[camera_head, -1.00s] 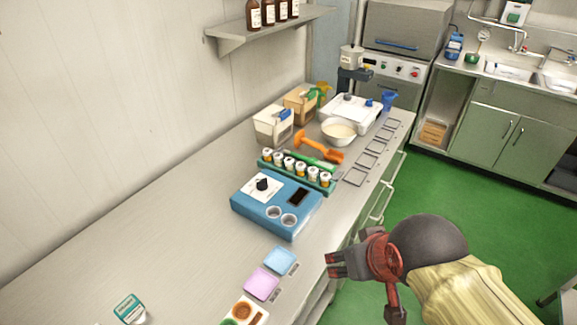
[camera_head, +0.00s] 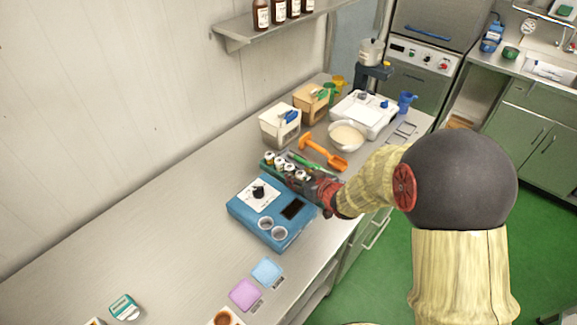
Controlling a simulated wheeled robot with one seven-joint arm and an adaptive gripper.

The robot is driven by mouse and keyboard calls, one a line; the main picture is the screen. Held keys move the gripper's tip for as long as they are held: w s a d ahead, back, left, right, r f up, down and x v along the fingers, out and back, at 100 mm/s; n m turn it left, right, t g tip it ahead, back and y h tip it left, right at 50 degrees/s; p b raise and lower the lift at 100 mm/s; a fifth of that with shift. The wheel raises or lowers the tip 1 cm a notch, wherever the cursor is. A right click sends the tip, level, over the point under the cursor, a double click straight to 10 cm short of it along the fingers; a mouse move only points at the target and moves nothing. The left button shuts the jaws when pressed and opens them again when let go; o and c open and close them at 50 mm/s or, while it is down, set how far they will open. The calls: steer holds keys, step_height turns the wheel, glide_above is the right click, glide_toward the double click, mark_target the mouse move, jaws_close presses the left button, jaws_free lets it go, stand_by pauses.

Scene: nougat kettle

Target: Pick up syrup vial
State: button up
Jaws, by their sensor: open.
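A green rack of small capped syrup vials (camera_head: 280,162) stands on the counter just behind the blue device. Several vials with white caps and amber contents show at its left end. My gripper (camera_head: 308,182) is open and reaches in from the right over the rack's right part, its fingers close to the vials there. My gripper and arm hide the right-end vials, so I cannot tell whether the fingers touch or surround one.
A blue device (camera_head: 265,212) with a dial and two round wells sits in front of the rack. An orange scoop (camera_head: 323,154), a white bowl (camera_head: 346,136) and ingredient bins (camera_head: 280,125) stand behind.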

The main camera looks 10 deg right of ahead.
mark_target(290, 167)
steer(key=x, duration=0.2)
steer(key=b+x, duration=0.1)
steer(key=x, duration=0.1)
steer(key=b+x, duration=0.1)
steer(key=x, duration=0.2)
steer(key=shift+d+f, duration=0.1)
steer(key=shift+d, duration=0.2)
steer(key=shift+w+a+f, duration=0.1)
steer(key=shift+w, duration=0.25)
steer(key=c, duration=0.3)
steer(key=c, duration=0.9)
